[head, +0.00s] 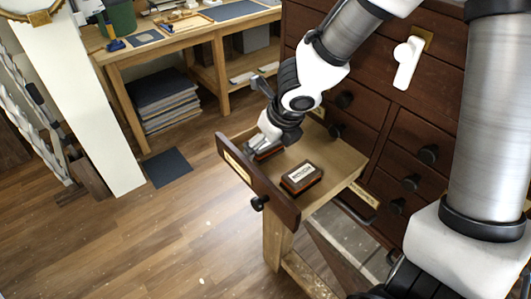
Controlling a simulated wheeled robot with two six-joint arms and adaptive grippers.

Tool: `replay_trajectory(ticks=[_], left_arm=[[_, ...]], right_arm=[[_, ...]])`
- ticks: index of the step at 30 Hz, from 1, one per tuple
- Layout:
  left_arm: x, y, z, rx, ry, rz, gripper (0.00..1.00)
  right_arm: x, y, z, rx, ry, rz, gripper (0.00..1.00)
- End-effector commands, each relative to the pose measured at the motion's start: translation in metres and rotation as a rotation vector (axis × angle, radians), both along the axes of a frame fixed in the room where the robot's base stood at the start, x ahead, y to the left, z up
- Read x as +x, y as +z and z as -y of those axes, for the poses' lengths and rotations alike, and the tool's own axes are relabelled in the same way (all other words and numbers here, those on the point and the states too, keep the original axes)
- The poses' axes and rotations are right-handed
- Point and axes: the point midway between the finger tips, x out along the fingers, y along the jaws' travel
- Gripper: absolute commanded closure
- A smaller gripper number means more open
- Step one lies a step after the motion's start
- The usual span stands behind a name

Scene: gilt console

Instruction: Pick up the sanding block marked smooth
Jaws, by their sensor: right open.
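An open wooden drawer (334,165) holds two sanding blocks. One block (301,177), dark with an orange-brown layer and a white label on top, lies in the open on the right; its lettering is too small to read surely. Another dark block (263,154) lies farther left, mostly hidden under my right gripper, its label not visible. My right gripper (259,147) is open and points down at this hidden block, close above or around it; I cannot tell whether they touch. The labelled block is apart from the gripper. My left gripper is not in view.
The drawer front (258,185) with its black knob stands up at the near left side. A workbench (190,40) stands at the back left. Open floor (170,230) lies at left.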

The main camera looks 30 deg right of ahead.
Motion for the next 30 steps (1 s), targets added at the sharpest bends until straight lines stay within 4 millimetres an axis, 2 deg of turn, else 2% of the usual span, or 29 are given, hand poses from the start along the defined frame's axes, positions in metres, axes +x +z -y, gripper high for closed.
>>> replay_trajectory(ticks=[1,6,7,9,12,20,23,26,30], left_arm=[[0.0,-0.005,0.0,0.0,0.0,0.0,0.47],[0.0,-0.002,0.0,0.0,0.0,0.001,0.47],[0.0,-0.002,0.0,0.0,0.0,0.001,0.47],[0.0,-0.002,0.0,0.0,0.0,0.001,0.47],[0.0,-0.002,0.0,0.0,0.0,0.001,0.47],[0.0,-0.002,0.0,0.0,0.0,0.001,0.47],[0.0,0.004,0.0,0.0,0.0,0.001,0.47],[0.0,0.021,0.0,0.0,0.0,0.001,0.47],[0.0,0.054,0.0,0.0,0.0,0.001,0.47]], right_arm=[[0.002,-0.006,0.0,0.0,0.001,0.001,0.0],[0.002,-0.003,0.0,0.001,0.001,0.001,0.0],[0.002,-0.003,0.0,0.0,0.001,0.001,0.04],[0.002,-0.003,0.0,0.0,0.001,0.001,0.28],[0.002,-0.003,0.0,0.001,0.001,0.001,0.58],[0.002,-0.004,0.0,0.001,0.0,0.0,0.58],[0.001,0.003,0.0,0.001,0.0,0.0,0.58],[0.002,0.021,0.0,0.0,0.0,0.001,0.58],[0.002,0.058,0.0,0.0,-0.001,0.001,0.58]])
